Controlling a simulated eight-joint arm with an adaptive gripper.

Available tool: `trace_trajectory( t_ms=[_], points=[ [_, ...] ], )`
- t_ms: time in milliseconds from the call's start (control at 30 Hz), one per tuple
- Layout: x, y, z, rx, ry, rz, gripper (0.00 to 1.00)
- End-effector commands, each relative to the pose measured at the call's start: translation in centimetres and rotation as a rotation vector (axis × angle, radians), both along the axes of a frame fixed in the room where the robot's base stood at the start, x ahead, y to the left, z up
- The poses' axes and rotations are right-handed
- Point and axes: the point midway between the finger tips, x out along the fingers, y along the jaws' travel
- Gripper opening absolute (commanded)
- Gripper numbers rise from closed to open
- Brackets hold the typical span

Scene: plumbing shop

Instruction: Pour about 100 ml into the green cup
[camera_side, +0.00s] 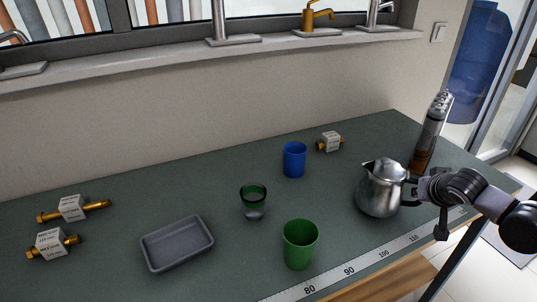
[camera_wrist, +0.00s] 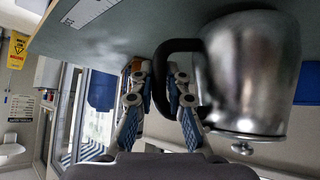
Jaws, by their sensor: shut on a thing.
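A shiny metal pitcher (camera_side: 378,192) with a lid and a black handle is upright at the right of the table. I cannot tell whether its base touches the table. My gripper (camera_side: 413,189) is at its right side, shut on the handle. In the wrist view the pitcher (camera_wrist: 248,75) appears upside down, with its black handle (camera_wrist: 163,62) at my gripper (camera_wrist: 168,82). A solid green cup (camera_side: 299,246) stands upright near the front edge, left of the pitcher. The pitcher's contents are hidden, and the green cup's bottom cannot be seen.
A green-tinted glass (camera_side: 253,203) and a blue cup (camera_side: 294,160) stand behind the green cup. A grey tray (camera_side: 177,243) and tagged brass fittings (camera_side: 73,208) lie left. A ruler strip (camera_side: 367,261) runs along the front edge.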

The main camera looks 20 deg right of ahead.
Motion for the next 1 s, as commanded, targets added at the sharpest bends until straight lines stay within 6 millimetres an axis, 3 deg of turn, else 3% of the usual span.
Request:
trace_trajectory(
  t_ms=[400, 1000],
  points=[
    [0.7, 3.0, -1.4, -0.001, -0.002, 0.344, 0.0],
    [1.3, 5.9, -1.2, -0.006, -0.002, 0.671, 0.0]
  ],
)
